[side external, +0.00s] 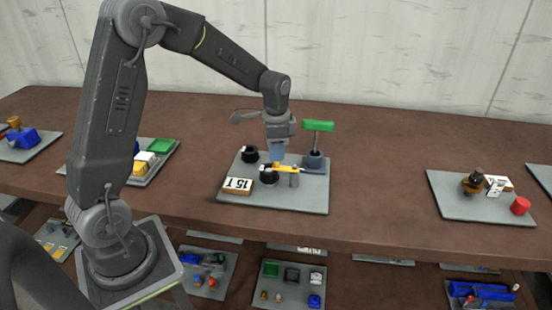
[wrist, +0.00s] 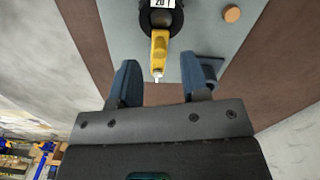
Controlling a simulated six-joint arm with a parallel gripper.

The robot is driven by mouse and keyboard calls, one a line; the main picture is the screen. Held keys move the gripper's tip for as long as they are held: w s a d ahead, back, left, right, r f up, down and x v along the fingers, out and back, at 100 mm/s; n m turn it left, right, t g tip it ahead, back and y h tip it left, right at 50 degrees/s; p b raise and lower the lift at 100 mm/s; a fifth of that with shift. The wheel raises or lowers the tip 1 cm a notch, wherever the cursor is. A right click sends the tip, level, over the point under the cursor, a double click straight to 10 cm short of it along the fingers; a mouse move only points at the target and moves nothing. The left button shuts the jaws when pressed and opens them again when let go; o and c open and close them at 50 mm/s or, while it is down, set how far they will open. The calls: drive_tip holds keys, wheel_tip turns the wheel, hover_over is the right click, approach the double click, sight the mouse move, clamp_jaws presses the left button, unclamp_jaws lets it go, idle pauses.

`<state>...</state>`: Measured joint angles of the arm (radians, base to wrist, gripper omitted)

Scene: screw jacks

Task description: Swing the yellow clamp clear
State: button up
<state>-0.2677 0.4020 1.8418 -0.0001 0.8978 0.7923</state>
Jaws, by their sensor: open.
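The yellow clamp (side external: 287,169) lies over a black round piece (side external: 269,177) on a grey board (side external: 308,200). In the wrist view the yellow clamp (wrist: 159,50) points toward my gripper, with a pale tip at its near end. My gripper (side external: 276,154) is above the clamp, blue fingers pointing down. In the wrist view my gripper (wrist: 158,72) is open, and the clamp's near end shows between the fingertips in the picture. I cannot tell whether a finger touches it. The fingers partly hide the black piece in the side view.
A green T-handle (side external: 318,126) stands upright close to the right of my gripper. The table is bare between this board and the right-hand board (side external: 470,207).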

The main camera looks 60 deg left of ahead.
drive_tip(key=shift+f, duration=1.75)
clamp_jaws()
